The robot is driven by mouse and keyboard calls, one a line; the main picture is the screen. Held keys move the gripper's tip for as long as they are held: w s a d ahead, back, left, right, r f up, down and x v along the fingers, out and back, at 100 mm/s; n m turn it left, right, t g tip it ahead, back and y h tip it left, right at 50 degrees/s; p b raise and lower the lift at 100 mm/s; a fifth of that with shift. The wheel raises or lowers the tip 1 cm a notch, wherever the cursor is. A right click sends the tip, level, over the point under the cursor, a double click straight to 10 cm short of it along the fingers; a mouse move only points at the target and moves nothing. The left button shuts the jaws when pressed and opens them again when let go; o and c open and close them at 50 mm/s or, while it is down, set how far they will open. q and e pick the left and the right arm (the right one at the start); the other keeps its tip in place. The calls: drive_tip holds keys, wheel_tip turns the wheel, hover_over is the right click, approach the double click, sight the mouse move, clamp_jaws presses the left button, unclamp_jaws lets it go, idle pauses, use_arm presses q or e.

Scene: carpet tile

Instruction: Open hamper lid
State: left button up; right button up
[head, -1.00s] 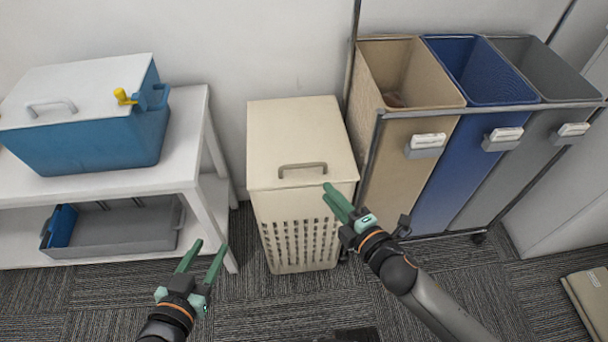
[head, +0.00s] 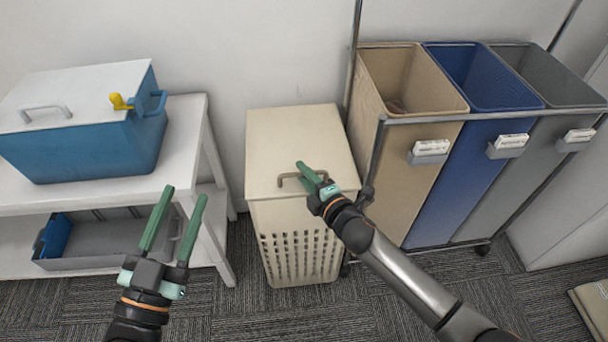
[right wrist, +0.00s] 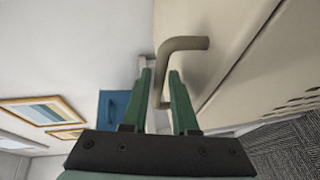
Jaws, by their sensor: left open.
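The cream hamper (head: 299,238) stands upright on the carpet with its lid (head: 290,135) shut. A grey-brown bar handle (head: 283,180) is at the lid's front edge. My right gripper (head: 303,172) is at the handle and hides its right part. In the right wrist view, the fingers (right wrist: 160,72) are apart, with the bent handle (right wrist: 184,43) reaching down between them. I cannot tell whether they touch it. My left gripper (head: 186,194) is open and empty, left of the hamper, in front of the white shelf.
A white shelf (head: 185,135) at left bears a blue cooler (head: 90,145) with a white lid and, below, a grey tray (head: 110,240). A rack with beige (head: 408,170), blue (head: 470,160) and grey (head: 530,160) bins stands close to the hamper's right. A wall is behind the hamper.

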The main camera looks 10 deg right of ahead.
drive_tip(key=shift+w, duration=0.1)
clamp_jaws()
idle(1.5)
